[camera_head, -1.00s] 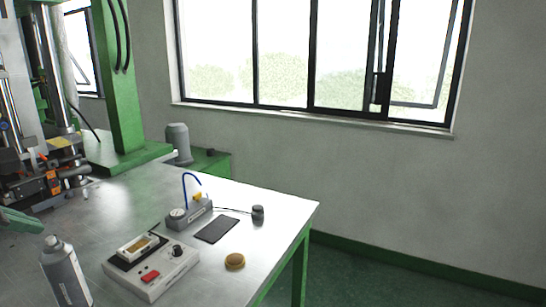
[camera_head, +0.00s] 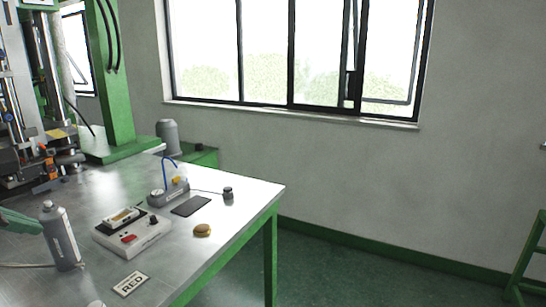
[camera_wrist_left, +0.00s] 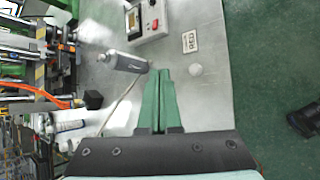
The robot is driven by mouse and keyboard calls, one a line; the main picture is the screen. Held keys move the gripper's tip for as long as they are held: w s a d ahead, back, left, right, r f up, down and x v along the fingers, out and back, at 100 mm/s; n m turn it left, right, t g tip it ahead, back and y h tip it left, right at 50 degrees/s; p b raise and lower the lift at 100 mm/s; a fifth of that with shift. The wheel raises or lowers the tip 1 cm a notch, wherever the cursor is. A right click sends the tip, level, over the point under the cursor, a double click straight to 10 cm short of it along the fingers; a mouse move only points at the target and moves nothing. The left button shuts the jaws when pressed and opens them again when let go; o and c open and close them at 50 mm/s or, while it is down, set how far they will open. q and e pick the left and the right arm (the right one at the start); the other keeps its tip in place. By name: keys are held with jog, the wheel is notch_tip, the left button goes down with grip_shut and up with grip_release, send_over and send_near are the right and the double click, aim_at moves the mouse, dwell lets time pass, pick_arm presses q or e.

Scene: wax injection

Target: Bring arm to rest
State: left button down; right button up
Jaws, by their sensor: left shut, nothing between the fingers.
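My left gripper (camera_head: 18,222) comes in at the left edge of the head view, above the metal table (camera_head: 102,205). Its green fingers also show in the left wrist view (camera_wrist_left: 163,88), where they are pressed together with nothing between them. A grey spray can (camera_head: 62,238) stands upright on the table close to the fingertips; in the wrist view the can (camera_wrist_left: 122,62) lies beyond and left of the tips, and contact cannot be told for certain. My right gripper is in neither view.
A white control box (camera_head: 150,238), a small grey device with a blue tube (camera_head: 168,192), a dark pad (camera_head: 191,206), a round tan piece (camera_head: 202,230) and a RED card (camera_head: 130,284) lie on the table. A green-framed machine (camera_head: 120,85) stands behind.

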pick_arm(q)
jog(key=s+d+f+n+g+h+p, duration=0.1)
jog(key=d+f+n+h+p, duration=0.2)
jog(key=d+h, duration=0.85)
jog(key=s+d+f+n+g+h, duration=0.1)
jog(key=d+f+n+h, duration=0.35)
jog(key=d, duration=1.25)
jog(key=w+a+f+n+t+y+p, duration=0.1)
jog(key=a+f+n+t+y, duration=0.3)
jog(key=f+n, duration=0.5)
jog(key=w+a+f+n+t+y+p, duration=0.1)
jog(key=a+f+n+t+y, duration=0.3)
jog(key=n, duration=0.9)
jog(key=s+d+f+n+g+y, duration=0.1)
jog(key=s+f+n+g+y, duration=0.1)
jog(key=s+f+n, duration=0.4)
jog(key=s+d+f+n+g+y+p, duration=0.1)
jog(key=s+f+n+g, duration=0.3)
jog(key=s+f, duration=0.7)
notch_tip(320, 180, down, 5)
jog(key=shift+s+d+f+n+y+p, duration=0.2)
jog(key=shift+d+n+y+p, duration=0.1)
jog(key=shift+n+y, duration=0.55)
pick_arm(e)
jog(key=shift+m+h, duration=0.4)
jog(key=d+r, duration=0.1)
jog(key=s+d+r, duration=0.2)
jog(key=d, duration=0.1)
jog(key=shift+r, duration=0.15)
